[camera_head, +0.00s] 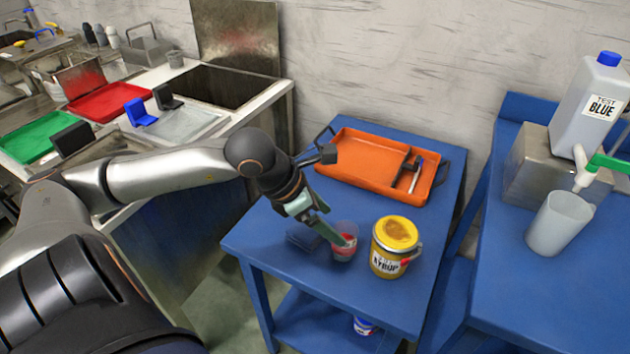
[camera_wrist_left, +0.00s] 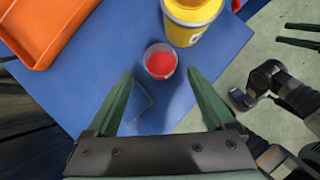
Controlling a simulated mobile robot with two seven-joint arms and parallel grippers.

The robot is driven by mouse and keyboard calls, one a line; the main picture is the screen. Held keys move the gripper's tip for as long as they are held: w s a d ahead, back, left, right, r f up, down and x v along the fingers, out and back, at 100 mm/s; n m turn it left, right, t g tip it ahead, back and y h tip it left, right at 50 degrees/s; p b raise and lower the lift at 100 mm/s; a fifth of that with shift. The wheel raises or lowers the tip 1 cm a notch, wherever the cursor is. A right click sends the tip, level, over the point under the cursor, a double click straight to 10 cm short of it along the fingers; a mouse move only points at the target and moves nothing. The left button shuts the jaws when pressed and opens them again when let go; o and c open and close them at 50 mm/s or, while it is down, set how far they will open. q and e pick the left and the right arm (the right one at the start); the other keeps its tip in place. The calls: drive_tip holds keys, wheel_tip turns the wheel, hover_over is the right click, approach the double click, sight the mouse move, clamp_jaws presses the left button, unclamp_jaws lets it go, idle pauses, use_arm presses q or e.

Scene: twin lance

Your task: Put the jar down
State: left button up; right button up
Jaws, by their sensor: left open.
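A small clear jar with red contents (camera_head: 344,240) stands upright on the blue table (camera_head: 270,225), near its front edge. It also shows in the left wrist view (camera_wrist_left: 160,62), just beyond the fingertips and between their lines. My left gripper (camera_head: 335,226) is open, its green fingers spread close to the jar; one finger overlaps the jar in the head view. I cannot tell whether it touches. A dark square pad (camera_head: 302,237) lies left of the jar, partly under my gripper. In the left wrist view, two dark green bars (camera_wrist_left: 300,35) at the right edge may be my right gripper's fingers.
A yellow syrup tin (camera_head: 394,250) stands close to the right of the jar. An orange tray (camera_head: 350,165) with dark tools lies behind. A second blue table at right holds a test-blue jug (camera_head: 590,100) and a grey cup (camera_head: 560,222). Bare table remains left of the pad.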

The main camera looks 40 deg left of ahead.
use_arm(q)
drive_tip(key=shift+v, duration=2.55)
drive_tip(key=shift+d, duration=0.1)
drive_tip(key=shift+s, duration=0.1)
